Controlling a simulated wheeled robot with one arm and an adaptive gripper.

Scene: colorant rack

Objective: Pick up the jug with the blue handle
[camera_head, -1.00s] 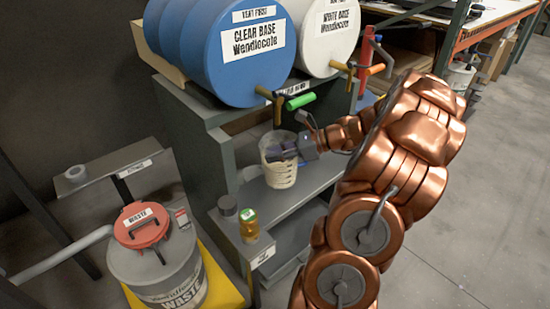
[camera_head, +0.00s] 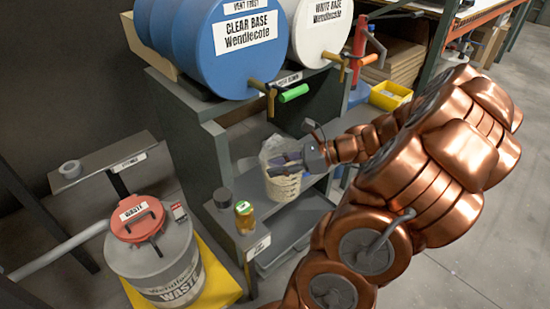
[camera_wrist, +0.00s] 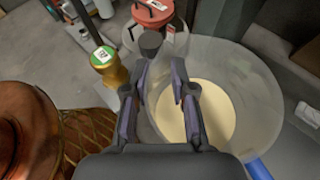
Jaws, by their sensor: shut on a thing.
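The jug (camera_head: 283,186) is a translucent measuring jug with cream liquid inside. It is at the grey rack's shelf, below the drum taps. In the wrist view I look down into the jug (camera_wrist: 262,88), and a piece of its blue handle (camera_wrist: 259,169) shows at the bottom edge. My gripper (camera_head: 290,165) is at the jug's upper part. In the wrist view my gripper (camera_wrist: 162,84) has its dark fingers on either side of the jug's near wall, shut on it. The handle is hidden in the head view. I cannot tell whether the jug's base touches the shelf.
A blue drum (camera_head: 235,50) and a white drum (camera_head: 320,30) with taps sit above. A gold can (camera_head: 244,215) and a dark cup (camera_head: 223,197) stand on a small side ledge. A waste bin (camera_head: 157,262) is at left. Floor at right is clear.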

